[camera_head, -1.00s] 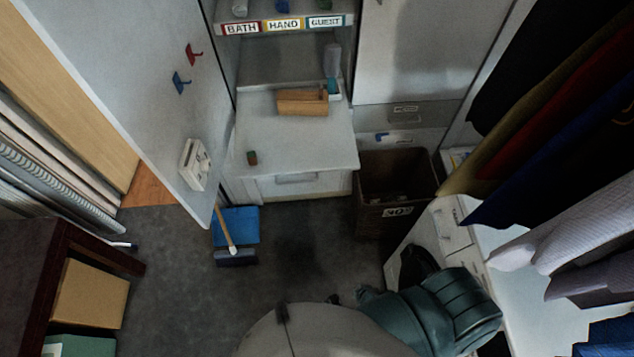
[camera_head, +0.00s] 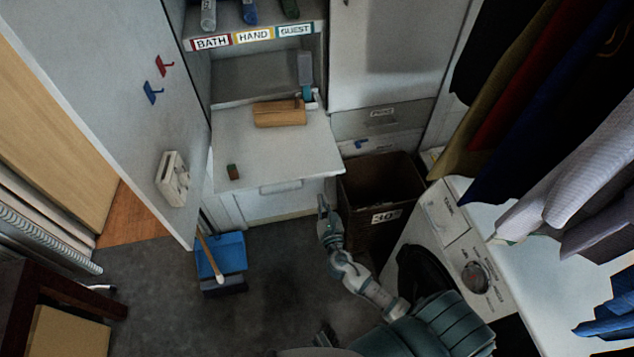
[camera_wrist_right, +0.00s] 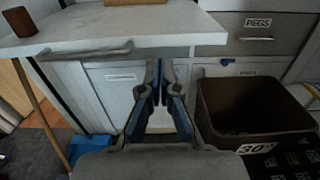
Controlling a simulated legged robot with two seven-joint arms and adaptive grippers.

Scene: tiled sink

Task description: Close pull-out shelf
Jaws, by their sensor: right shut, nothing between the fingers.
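The pull-out shelf (camera_head: 262,160) is a white board that sticks out of the cabinet, with a bar handle (camera_head: 281,187) on its front edge.
A brown laundry bin (camera_head: 385,195) stands right of the shelf, close to my right gripper. The washing machine (camera_head: 450,240) is further right, under hanging clothes (camera_head: 540,110). An open door (camera_head: 110,80) is at left. A blue dustpan (camera_head: 220,255) lies on the floor.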

